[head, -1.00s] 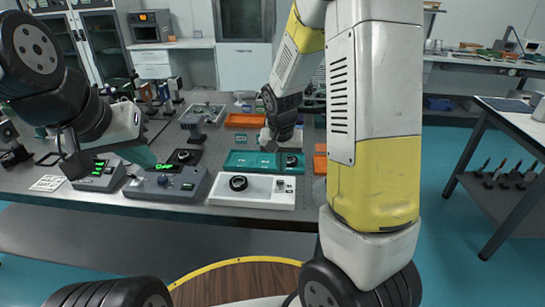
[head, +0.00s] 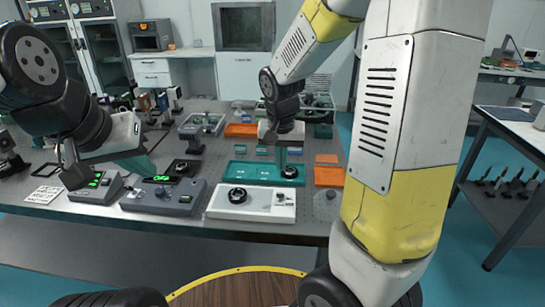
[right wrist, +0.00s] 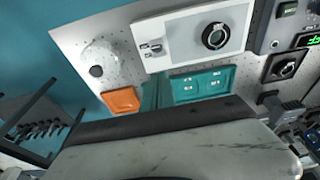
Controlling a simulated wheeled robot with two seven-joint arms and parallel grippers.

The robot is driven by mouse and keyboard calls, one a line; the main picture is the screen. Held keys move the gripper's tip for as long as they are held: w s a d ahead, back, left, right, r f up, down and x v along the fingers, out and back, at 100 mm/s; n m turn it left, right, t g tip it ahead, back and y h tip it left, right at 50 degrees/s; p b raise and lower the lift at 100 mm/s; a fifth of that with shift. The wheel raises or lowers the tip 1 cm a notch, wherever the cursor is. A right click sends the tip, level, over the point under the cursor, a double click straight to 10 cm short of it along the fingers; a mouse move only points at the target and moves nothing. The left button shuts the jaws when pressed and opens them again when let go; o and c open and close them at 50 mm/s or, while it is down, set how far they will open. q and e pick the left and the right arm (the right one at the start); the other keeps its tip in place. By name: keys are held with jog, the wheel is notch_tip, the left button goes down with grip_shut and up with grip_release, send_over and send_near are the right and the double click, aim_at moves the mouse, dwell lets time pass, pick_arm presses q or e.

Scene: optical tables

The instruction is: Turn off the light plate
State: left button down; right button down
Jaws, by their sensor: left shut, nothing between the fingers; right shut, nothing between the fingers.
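A white plate (head: 221,211) with a black knob and a small switch lies at the table's front edge, likely the light plate; I cannot tell whether it is lit. It also shows at the top of the right wrist view (right wrist: 190,50), with the switch (right wrist: 155,48) at its left end. My right gripper (head: 281,157) is shut and empty, pointing down beyond the plate near the teal tray. Its teal fingers (right wrist: 157,93) show below the plate in the wrist view. My left gripper (head: 146,163) is shut and empty above the grey boxes at left.
A grey control box (head: 140,203) with a lit green display stands left of the plate. Another grey box (head: 90,193) stands further left. A teal tray (head: 232,176) lies behind the plate and orange trays (head: 328,177) to the right.

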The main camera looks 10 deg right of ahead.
jog(key=s+r, duration=0.2)
jog(key=shift+s+a+r, duration=0.1)
jog(key=shift+s+a, duration=0.2)
jog(key=shift+a, duration=0.05)
